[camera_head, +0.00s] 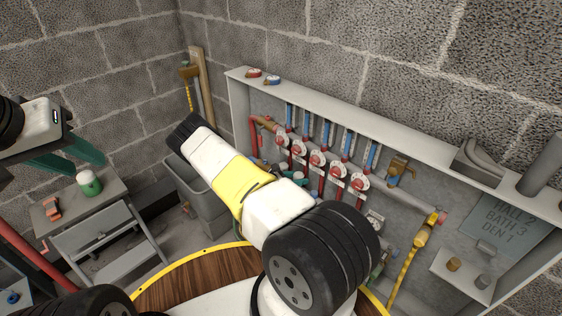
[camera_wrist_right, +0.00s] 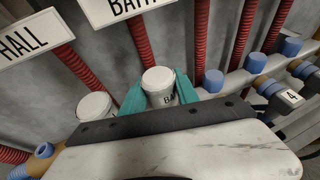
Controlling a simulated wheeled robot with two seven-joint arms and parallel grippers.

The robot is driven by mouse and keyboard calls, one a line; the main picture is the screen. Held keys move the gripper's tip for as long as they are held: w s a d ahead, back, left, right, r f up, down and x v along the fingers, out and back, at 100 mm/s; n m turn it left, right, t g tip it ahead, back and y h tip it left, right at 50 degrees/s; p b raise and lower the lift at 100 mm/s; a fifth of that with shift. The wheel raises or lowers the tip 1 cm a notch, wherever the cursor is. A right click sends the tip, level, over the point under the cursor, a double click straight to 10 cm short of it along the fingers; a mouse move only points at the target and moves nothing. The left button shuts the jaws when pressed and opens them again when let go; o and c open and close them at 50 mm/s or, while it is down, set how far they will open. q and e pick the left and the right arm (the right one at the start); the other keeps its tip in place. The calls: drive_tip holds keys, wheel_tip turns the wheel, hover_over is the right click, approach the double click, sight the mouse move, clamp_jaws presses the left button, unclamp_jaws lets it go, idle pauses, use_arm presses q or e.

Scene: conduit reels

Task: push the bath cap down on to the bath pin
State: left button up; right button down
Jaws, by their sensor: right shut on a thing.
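The bath cap (camera_wrist_right: 160,82) is a white cylinder with black lettering, partly readable as "BA", in the right wrist view. My right gripper (camera_wrist_right: 160,92) is shut on it, a teal finger on each side. The cap stands below the sign starting "BAT" (camera_wrist_right: 125,8), in front of a red conduit. The bath pin is not visible, and I cannot tell how far down the cap sits. In the head view my right arm hides most of that gripper. My left gripper (camera_head: 68,158) is open and empty at the left, above a step stool.
A white cap (camera_wrist_right: 95,106) stands left of the bath cap, below the HALL sign (camera_wrist_right: 30,37). Blue caps (camera_wrist_right: 213,80) sit on the pipe to the right. The cabinet (camera_head: 350,105) holds red and blue pipes.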

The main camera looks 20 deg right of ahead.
idle(0.6)
drive_tip(key=c, duration=0.8)
unclamp_jaws()
drive_tip(key=shift+f, duration=0.1)
drive_tip(key=shift+c, duration=0.2)
drive_tip(key=shift+a, duration=0.1)
drive_tip(key=w+v, duration=0.1)
drive_tip(key=v, duration=0.7)
drive_tip(key=s+a+r+m+g+y, duration=0.1)
drive_tip(key=s+a+r+m+y, duration=0.3)
drive_tip(key=r, duration=0.6)
drive_tip(key=s+a+r+m+y, duration=0.3)
drive_tip(key=r+m, duration=0.2)
drive_tip(key=r, duration=0.5)
drive_tip(key=s+a+r+m+g+y, duration=0.1)
drive_tip(key=s+a+r+m+y, duration=0.3)
drive_tip(key=r, duration=0.6)
drive_tip(key=s+a+r+m+t+y, duration=0.2)
drive_tip(key=s+a+r+m+t, duration=0.1)
drive_tip(key=s+r, duration=0.5)
drive_tip(key=s+a+r+m+t+y, duration=0.2)
drive_tip(key=s+a+r+t+y, duration=0.1)
drive_tip(key=s+r, duration=0.5)
drive_tip(key=shift+s+a+r+m, duration=0.2)
drive_tip(key=shift+s+a+m, duration=0.15)
drive_tip(key=shift+a, duration=0.55)
